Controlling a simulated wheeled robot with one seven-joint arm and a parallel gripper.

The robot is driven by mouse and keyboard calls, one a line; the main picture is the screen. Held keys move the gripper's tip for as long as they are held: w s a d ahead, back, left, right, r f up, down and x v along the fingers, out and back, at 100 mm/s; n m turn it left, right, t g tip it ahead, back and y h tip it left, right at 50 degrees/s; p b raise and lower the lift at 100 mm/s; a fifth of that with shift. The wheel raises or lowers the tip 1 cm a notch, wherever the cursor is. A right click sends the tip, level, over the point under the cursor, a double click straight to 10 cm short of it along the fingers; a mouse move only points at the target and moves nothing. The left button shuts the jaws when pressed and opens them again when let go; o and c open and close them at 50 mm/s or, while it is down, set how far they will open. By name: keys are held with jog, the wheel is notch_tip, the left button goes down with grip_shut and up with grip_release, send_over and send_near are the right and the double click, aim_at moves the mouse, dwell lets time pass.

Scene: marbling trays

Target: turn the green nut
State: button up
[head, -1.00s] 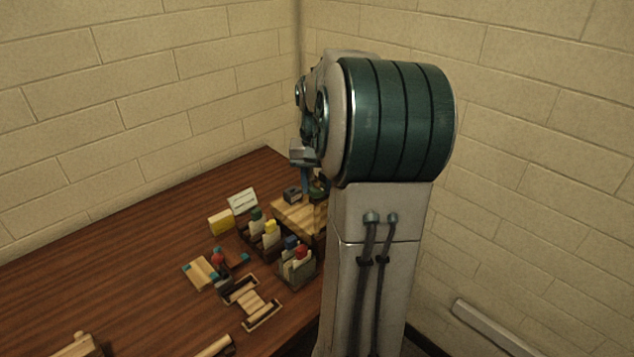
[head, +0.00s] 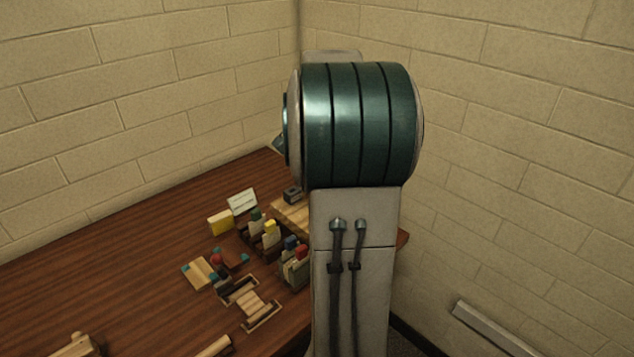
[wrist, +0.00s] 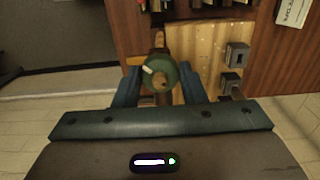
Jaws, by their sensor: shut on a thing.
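The green nut (wrist: 167,68) shows in the wrist view as a dark green round piece with a pale mark on its upper left and a tan stud end at its centre. My gripper (wrist: 160,86) is shut on it, with one blue finger at its left and one at its right. In the head view my own arm hides both the nut and the gripper. The nut sits by the edge of a light wooden board (wrist: 204,44).
Two dark grey blocks (wrist: 237,54) stand on the board to the right of the nut. In the head view, bottles with coloured caps (head: 270,230), a yellow block (head: 220,222) and a white card (head: 242,201) stand on the brown table (head: 120,262). Brick walls meet behind the table.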

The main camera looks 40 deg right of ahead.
jog(key=m, duration=0.5)
jog(key=shift+m, duration=0.3)
dwell(0.4)
jog(key=o, duration=1)
notch_tip(320, 180, up, 14)
jog(key=shift+f, duration=0.1)
